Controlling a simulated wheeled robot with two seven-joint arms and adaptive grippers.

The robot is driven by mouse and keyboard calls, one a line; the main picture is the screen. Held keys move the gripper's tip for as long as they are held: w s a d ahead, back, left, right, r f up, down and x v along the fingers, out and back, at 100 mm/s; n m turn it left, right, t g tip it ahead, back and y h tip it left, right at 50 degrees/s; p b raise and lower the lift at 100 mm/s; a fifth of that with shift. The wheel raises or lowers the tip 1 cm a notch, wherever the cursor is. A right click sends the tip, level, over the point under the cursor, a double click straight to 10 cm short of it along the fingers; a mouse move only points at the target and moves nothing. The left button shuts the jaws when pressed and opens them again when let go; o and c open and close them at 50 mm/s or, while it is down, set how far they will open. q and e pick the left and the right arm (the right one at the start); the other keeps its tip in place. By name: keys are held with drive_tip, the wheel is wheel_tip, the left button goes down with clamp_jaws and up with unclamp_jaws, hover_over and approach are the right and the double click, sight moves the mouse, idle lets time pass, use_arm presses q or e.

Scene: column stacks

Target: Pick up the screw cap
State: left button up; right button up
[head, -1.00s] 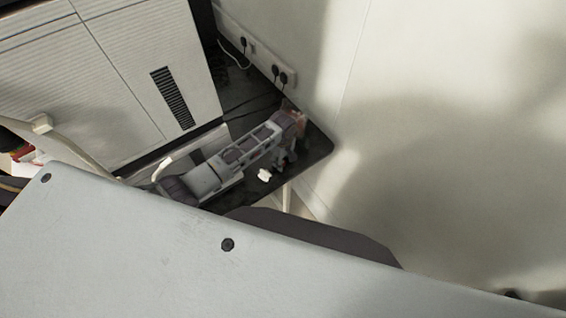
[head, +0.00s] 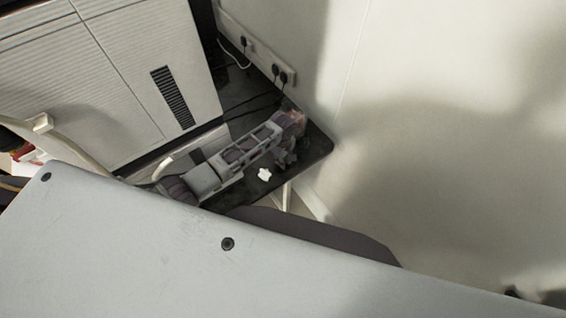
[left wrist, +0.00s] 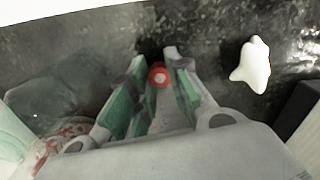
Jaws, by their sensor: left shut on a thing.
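The screw cap (left wrist: 158,76) is a small round red cap with a pale centre, seen in the left wrist view. It sits between the fingertips of my left gripper (left wrist: 158,85), which is shut on it, with a green-padded finger on either side. In the head view my left gripper (head: 285,158) is over the dark table near its far right corner. The cap cannot be made out there. My right gripper is in neither view.
A white star-like object (left wrist: 252,64) lies on the dark table (head: 318,147), right of the gripper; it also shows in the head view (head: 264,174). A clear vessel with red and white contents (left wrist: 60,135) is at lower left. A wall with sockets (head: 283,76) stands behind.

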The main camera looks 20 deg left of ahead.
use_arm(q)
drive_tip(key=shift+r, duration=0.1)
wheel_tip(320, 180, up, 10)
drive_tip(key=b, duration=0.1)
idle(0.8)
